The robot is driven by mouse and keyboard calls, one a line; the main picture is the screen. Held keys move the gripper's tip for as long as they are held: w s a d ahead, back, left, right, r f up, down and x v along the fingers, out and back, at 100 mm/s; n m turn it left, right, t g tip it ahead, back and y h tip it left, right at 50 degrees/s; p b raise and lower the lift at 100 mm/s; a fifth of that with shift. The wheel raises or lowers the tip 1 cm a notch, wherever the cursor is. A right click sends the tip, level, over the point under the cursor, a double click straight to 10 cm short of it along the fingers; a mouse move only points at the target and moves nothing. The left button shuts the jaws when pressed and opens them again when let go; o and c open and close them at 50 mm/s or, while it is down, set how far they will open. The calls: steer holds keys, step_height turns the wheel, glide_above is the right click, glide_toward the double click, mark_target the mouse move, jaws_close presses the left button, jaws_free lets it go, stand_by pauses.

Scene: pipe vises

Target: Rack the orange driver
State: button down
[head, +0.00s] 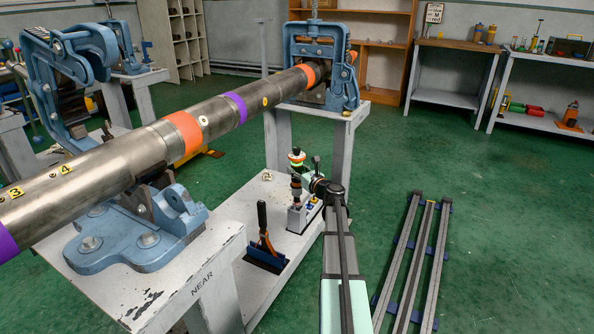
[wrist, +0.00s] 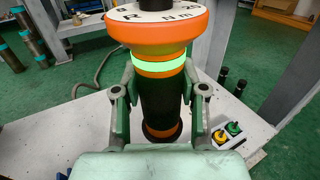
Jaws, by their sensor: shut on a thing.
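The orange driver (wrist: 155,40) is upright in the wrist view, with an orange collar, a white marked dial on top, a lit green band and a black grip. My gripper (wrist: 162,105) is shut on the black grip, one finger on each side. In the head view the driver (head: 296,160) shows its orange and green top above the lower shelf, with my gripper (head: 318,187) at its right. A pale block (head: 303,216) stands on the shelf beneath it. The driver's lower end is partly hidden, and I cannot tell whether it sits in the block.
Small green and yellow knobs (wrist: 232,129) stand right of the driver. A black-and-orange brush-like tool (head: 265,240) stands on the white shelf (head: 236,285). The long pipe (head: 110,155) and blue vises (head: 318,62) are above. Rails (head: 412,265) lie on the floor at right.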

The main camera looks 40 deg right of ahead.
mark_target(300, 190)
steer(key=shift+f+b, duration=2.7)
steer(key=shift+f, duration=1.75)
stand_by(3.5)
